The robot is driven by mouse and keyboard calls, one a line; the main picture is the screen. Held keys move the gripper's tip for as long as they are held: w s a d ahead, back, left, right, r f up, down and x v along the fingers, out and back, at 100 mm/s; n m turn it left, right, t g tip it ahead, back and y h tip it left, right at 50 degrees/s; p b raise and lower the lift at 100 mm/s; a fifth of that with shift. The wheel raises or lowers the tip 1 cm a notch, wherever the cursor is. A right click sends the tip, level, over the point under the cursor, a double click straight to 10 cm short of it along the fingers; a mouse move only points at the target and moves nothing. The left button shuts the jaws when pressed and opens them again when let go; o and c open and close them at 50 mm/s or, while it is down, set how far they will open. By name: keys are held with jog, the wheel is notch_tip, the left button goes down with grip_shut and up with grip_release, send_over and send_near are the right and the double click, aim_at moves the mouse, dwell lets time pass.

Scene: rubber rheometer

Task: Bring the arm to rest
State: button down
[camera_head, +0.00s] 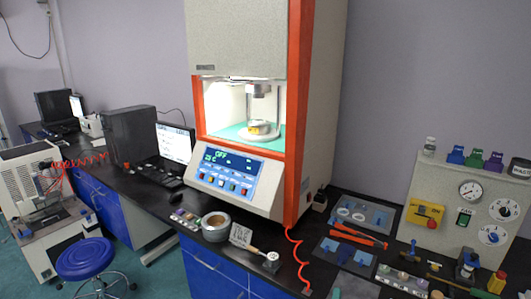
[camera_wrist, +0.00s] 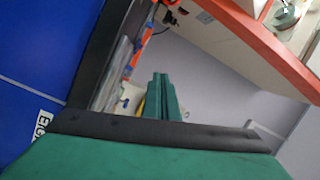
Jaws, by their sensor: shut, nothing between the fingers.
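My gripper (camera_wrist: 159,80) shows only in the wrist view, where its two green fingers lie side by side, shut with nothing between them. No part of my arm shows in the head view. The rheometer (camera_head: 240,40), a tall pale machine with an orange frame, stands on the dark bench in the head view. Its lit chamber holds a small round part (camera_head: 261,129) on a teal plate. Its panel display (camera_head: 228,167) glows green. In the wrist view the orange frame (camera_wrist: 262,38) crosses the upper right, apart from my fingers.
Trays and tools (camera_head: 360,235) fill the bench at right, beside a gauge box (camera_head: 465,200). A blue stool (camera_head: 86,258) stands at left. In the wrist view, a blue cabinet face (camera_wrist: 40,50) is at left.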

jog(key=s+a+f+n+y, duration=0.1)
jog(key=s+a+f+n, duration=0.25)
jog(key=s, duration=0.55)
jog(key=s+a+f+n+y, duration=0.1)
jog(key=s+a+f+n, duration=0.2)
jog(key=s, duration=0.5)
jog(key=s+a+f+n+y, duration=0.25)
jog(key=s+n, duration=0.25)
jog(key=s, duration=0.4)
jog(key=s+a+r+n, duration=0.2)
jog(key=s+a, duration=0.2)
jog(key=s, duration=0.3)
jog(key=s+a+r+n+g+y, duration=0.1)
jog(key=s+a+r+n, duration=0.1)
jog(key=s+a, duration=0.3)
jog(key=s+a+r+n, duration=0.2)
jog(key=s+a+r, duration=0.2)
jog(key=s, duration=0.6)
jog(key=shift+s+a+g, duration=0.3)
jog(key=shift+a+g, duration=0.1)
jog(key=shift+a, duration=0.05)
